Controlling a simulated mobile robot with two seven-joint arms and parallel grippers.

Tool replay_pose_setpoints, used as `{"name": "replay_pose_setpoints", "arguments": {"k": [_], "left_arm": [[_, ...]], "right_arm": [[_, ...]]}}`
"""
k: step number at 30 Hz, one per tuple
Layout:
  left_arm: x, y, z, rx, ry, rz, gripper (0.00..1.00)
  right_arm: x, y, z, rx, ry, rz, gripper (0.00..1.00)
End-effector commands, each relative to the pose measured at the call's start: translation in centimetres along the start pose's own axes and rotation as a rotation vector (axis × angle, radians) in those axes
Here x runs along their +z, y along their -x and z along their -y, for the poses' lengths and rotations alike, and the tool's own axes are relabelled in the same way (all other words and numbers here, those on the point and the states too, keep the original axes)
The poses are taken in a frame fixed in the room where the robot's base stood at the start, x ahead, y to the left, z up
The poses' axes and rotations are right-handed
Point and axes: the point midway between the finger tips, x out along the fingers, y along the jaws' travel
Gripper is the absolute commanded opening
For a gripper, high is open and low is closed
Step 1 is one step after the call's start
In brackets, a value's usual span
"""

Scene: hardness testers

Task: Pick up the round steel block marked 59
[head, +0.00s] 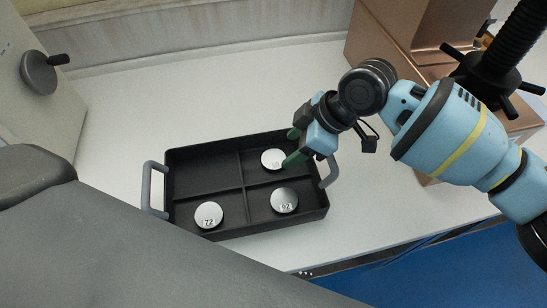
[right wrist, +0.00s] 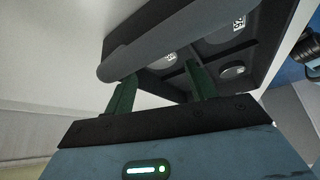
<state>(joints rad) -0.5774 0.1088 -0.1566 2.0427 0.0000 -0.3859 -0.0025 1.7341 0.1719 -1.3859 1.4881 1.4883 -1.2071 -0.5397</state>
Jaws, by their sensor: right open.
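A black tray (head: 247,221) with four walled compartments lies on the white counter. A round steel block (head: 272,158) lies in its back right compartment; its small label is too blurred to read for sure. A block marked 72 (head: 209,215) lies front left, and one that seems to read 92 (head: 284,200) lies front right. My right gripper (head: 292,147) is open and empty, its green fingers over the right side of the back right compartment, beside the block there. In the right wrist view its fingers (right wrist: 161,88) are apart, with a block (right wrist: 169,57) beyond them. My left gripper is not in view.
The tray has grey handles at its left (head: 146,187) and right (head: 331,172) ends; the right one is close to my right gripper. A copper-coloured machine (head: 405,35) stands behind my right arm. A pale machine with a dark knob (head: 40,73) stands at the left. The back left compartment is empty.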

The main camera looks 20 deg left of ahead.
Motion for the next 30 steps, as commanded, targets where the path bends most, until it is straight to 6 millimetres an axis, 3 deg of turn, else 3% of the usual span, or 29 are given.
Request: {"name": "replay_pose_setpoints", "arguments": {"k": [5,15,24,30], "left_arm": [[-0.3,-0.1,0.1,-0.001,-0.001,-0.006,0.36],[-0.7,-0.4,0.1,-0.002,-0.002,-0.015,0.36],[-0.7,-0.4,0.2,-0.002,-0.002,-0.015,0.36],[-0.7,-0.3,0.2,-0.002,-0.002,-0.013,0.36]], "right_arm": [[-0.1,-0.6,0.0,-0.001,0.0,0.002,0.56],[-0.3,-4.8,-0.1,0.0,-0.001,0.001,0.56],[-0.3,-5.2,-0.1,0.001,-0.002,0.001,0.56],[-0.3,-5.2,-0.1,0.001,-0.002,0.001,0.3]]}}
